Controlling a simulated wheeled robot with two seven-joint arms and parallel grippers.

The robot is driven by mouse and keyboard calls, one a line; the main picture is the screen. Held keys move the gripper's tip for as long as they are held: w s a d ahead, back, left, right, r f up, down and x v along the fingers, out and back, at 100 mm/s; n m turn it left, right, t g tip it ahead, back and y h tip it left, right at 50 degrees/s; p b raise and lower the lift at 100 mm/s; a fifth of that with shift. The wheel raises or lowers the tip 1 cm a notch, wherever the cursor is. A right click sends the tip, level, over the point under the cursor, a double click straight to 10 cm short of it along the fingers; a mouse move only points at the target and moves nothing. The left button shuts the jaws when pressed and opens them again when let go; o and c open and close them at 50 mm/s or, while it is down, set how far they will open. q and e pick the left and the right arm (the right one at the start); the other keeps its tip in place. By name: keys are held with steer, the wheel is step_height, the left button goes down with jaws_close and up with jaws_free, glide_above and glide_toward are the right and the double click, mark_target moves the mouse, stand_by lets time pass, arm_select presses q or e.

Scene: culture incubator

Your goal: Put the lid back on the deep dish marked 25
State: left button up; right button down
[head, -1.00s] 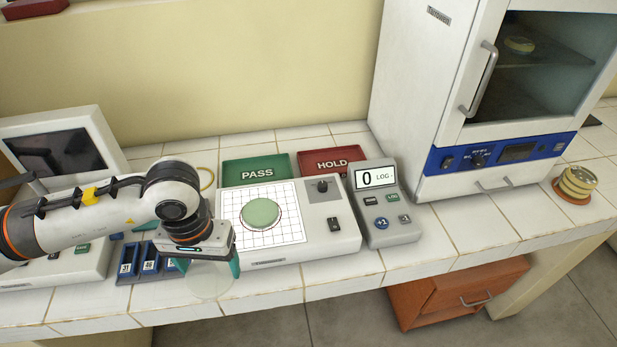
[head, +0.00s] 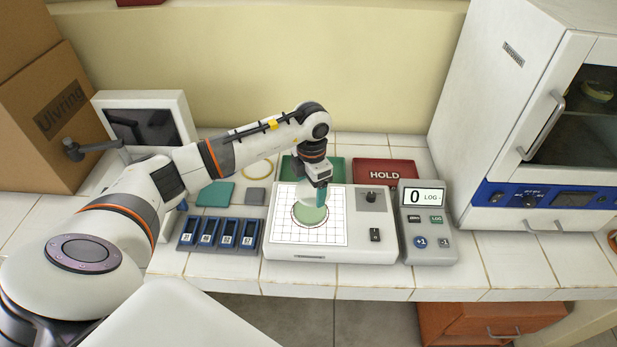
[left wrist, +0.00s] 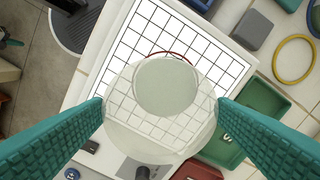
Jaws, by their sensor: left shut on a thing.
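The deep dish (head: 310,215) is a round pale-green disc on the white gridded plate of the counter in the head view. It shows in the left wrist view (left wrist: 166,84) behind the clear lid. No number 25 can be read on it. My left gripper (head: 320,194) is over the dish, its teal fingers shut on the clear round lid (left wrist: 150,135). In the left wrist view the lid spans between the fingertips, overlapping much of the dish but off-centre from it. I cannot tell whether they touch. My right gripper is not in view.
The green PASS tray (head: 335,165) and red HOLD tray (head: 385,172) lie behind the counter (head: 330,254). A tally device (head: 428,238) stands right of it, a blue slotted rack (head: 218,234) left. The incubator (head: 500,110) is at the right. A yellow ring (head: 257,169) lies behind.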

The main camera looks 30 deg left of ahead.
mark_target(308, 189)
arm_select(q)
steer(key=shift+a+f+n, duration=0.2)
steer(key=shift+a+n, duration=0.2)
steer(key=shift+n, duration=0.3)
steer(key=shift+f, duration=0.35)
steer(key=shift+f+b, duration=1.05)
steer(key=shift+f, duration=0.4)
steer(key=shift+f+b, duration=1.15)
steer(key=shift+f, duration=0.25)
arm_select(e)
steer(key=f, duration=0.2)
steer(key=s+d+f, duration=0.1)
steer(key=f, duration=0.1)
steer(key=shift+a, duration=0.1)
arm_select(q)
steer(key=shift+f+b, duration=0.15)
steer(key=shift+b, duration=0.45)
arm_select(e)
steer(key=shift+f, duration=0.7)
arm_select(q)
steer(key=o, duration=1)
